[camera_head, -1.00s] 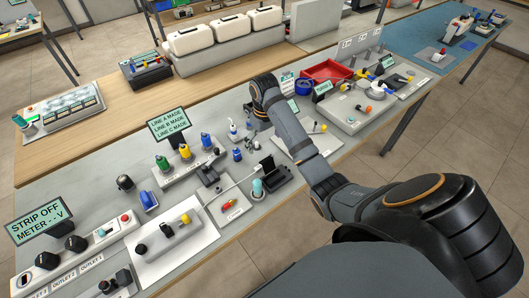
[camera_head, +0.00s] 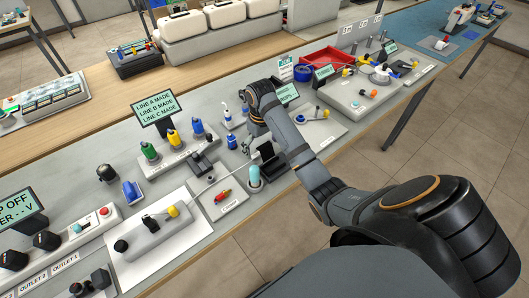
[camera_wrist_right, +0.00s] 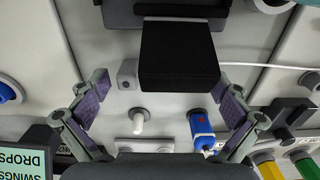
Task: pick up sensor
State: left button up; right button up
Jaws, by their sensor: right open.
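My right gripper (camera_wrist_right: 164,95) is open in the right wrist view, its two padded fingers spread wide. A black block (camera_wrist_right: 178,55) sits between and slightly beyond the fingertips, and nothing is gripped. No label shows which item is the sensor. A blue-and-white bottle-like piece (camera_wrist_right: 201,130) and a white knob (camera_wrist_right: 138,122) lie between the fingers, nearer the palm. In the head view my right gripper (camera_head: 254,130) hangs over the bench beside a black holder (camera_head: 268,151), partly hidden by my arm. My left gripper is not in view.
A teal cylinder (camera_head: 254,176) stands in front of the black holder. A plate with a red part (camera_head: 223,196) is to its left. Green, yellow and blue bottles (camera_head: 173,138) stand under a sign (camera_head: 161,107). A red tray (camera_head: 322,62) is at the back. A white cable (camera_wrist_right: 265,65) runs rightward.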

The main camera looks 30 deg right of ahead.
jog(key=shift+s, duration=0.2)
grip_shut()
dwell(0.4)
